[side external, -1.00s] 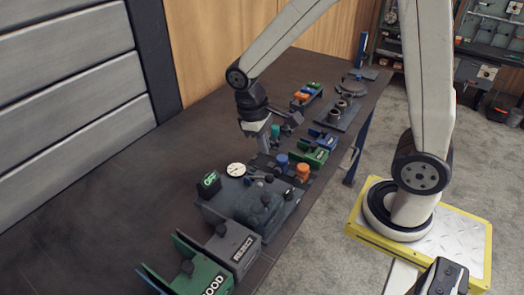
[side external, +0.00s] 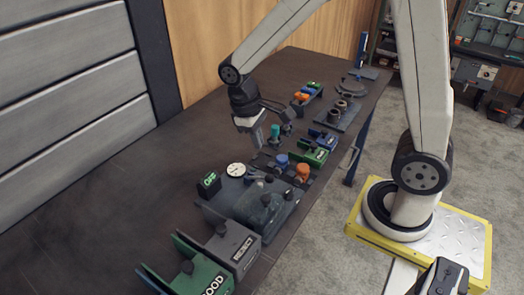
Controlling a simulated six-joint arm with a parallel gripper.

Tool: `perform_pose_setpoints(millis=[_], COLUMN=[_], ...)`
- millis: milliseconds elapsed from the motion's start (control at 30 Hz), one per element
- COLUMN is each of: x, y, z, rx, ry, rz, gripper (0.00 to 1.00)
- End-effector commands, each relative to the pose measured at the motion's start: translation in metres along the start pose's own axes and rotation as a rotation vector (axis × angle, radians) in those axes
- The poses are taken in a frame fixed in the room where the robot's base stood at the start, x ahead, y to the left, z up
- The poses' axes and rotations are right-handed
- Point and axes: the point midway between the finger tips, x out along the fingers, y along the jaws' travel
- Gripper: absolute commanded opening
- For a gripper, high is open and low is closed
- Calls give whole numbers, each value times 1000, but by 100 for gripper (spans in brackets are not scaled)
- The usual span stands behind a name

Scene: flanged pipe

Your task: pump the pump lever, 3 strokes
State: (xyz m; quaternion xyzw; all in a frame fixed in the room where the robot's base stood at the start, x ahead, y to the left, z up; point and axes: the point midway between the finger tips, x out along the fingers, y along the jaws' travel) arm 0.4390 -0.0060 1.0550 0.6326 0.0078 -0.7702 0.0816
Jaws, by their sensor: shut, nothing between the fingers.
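A teal-topped upright piece (side external: 275,131), which looks like the pump lever's grip, stands at the far side of the dark block with a round gauge; its lower part is hard to make out. My gripper (side external: 258,142) points down just to the left of the teal piece in the picture. It is shut and empty. Whether it touches the teal piece cannot be told from this view. The white round gauge (side external: 236,170) sits in front of the gripper, to the left.
A blue knob (side external: 281,160) and an orange knob (side external: 303,171) stand close to the gripper. A dark fixture (side external: 262,207), a green "GOOD" bin (side external: 205,275) and a grey "REJECT" bin (side external: 237,250) lie nearer. The bench's left part (side external: 110,190) is bare.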

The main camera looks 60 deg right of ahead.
Motion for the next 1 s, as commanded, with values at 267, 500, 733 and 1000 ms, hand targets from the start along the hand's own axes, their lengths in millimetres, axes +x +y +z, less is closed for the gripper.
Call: perform_pose_setpoints(millis=[267,500,733,1000], x=[-14,-20,-21,-17], y=[6,8,8,8], z=[-36,-51,-52,-52], rx=[0,0,0,0], ry=[1,0,0,-1], rz=[0,-1,-1,0], gripper=[0,0,0,0])
